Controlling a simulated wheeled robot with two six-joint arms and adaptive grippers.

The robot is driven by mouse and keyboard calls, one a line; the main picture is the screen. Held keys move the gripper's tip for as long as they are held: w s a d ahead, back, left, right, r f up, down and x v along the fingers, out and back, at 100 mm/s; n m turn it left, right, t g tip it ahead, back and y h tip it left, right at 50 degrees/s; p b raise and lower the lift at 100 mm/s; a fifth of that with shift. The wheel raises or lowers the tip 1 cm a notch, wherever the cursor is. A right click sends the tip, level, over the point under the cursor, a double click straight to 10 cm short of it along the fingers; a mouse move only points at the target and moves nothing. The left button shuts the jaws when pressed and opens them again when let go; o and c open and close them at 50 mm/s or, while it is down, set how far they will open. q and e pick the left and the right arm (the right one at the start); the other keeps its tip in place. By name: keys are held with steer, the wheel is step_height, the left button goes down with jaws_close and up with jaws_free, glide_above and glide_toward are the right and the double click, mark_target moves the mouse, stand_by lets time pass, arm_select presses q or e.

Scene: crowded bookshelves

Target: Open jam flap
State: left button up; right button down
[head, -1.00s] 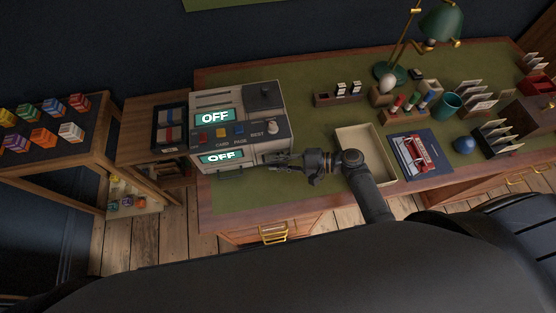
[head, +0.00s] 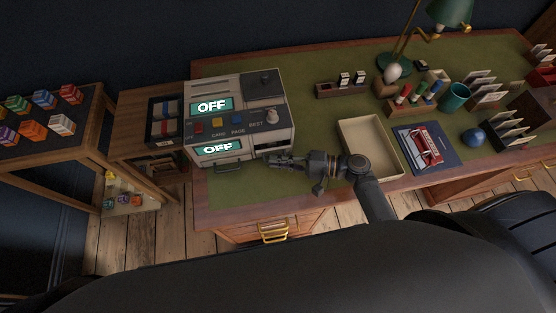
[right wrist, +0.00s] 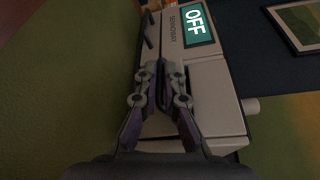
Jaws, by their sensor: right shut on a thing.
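The grey-beige machine (head: 240,118) stands at the left end of the desk, with two teal screens reading OFF. My right gripper (head: 272,159) is at the lower right of its front. In the right wrist view, my right gripper (right wrist: 166,72) is shut on a thin dark handle (right wrist: 172,78) on the pale machine face, the likely jam flap. The fingers partly hide this handle, and I see no clear opening around the flap. Another dark handle (right wrist: 151,31) is beyond it, beside the screen (right wrist: 196,22). My left gripper is not in view.
An empty cream tray (head: 348,124) is close to my right wrist. A red device (head: 425,149) on a dark blue mat lies right of it. A side table (head: 128,147) stands left of the desk.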

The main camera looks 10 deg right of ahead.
steer(key=shift+s+f+n, duration=0.2)
steer(key=shift+f+n, duration=0.1)
steer(key=shift+f, duration=0.2)
steer(key=shift+r, duration=0.25)
steer(key=c, duration=1.8)
jaws_free()
steer(key=shift+o, duration=0.2)
steer(key=v, duration=1.2)
steer(key=shift+s+f, duration=0.1)
steer(key=shift+f, duration=0.1)
